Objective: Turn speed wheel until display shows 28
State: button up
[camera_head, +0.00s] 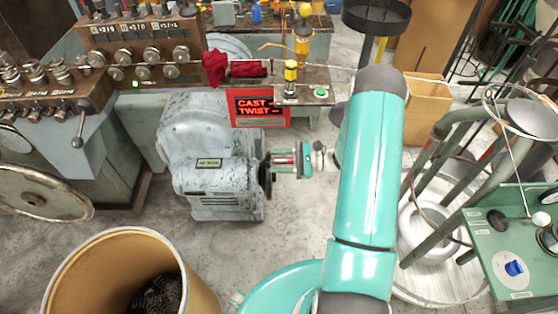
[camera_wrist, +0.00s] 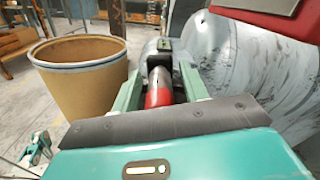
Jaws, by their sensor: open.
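The grey machine housing (camera_head: 212,130) stands mid-view with a small lit green display (camera_head: 208,162) on it; its digits are too small to read surely. A dark wheel (camera_head: 265,181) sits edge-on at the housing's right side. A red and grey handle (camera_head: 281,160) sticks out to the right near the wheel's top. My gripper (camera_head: 285,160) is open, its fingers on either side of this handle. In the wrist view the handle (camera_wrist: 158,90) lies between my two fingers (camera_wrist: 158,92); contact cannot be told. The display (camera_wrist: 163,45) is too oblique to read there.
A brown drum (camera_head: 75,270) with dark contents stands front left. A red sign (camera_head: 260,108) hangs above the housing's right side. A larger handwheel (camera_head: 45,193) is at far left. A green panel with a blue knob (camera_head: 514,268) stands at right. Floor between drum and housing is clear.

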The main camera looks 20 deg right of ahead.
grip_shut()
jog(key=shift+w+d, duration=0.1)
jog(key=shift+w, duration=0.15)
jog(key=w+d+f+m, duration=0.1)
jog(key=w+d+m, duration=0.1)
jog(key=w+m, duration=0.3)
jog(key=shift+w+d+m, duration=0.2)
jog(key=shift+w+m, duration=0.05)
jog(key=shift+m, duration=0.15)
dwell(0.5)
jog(key=shift+f, duration=0.1)
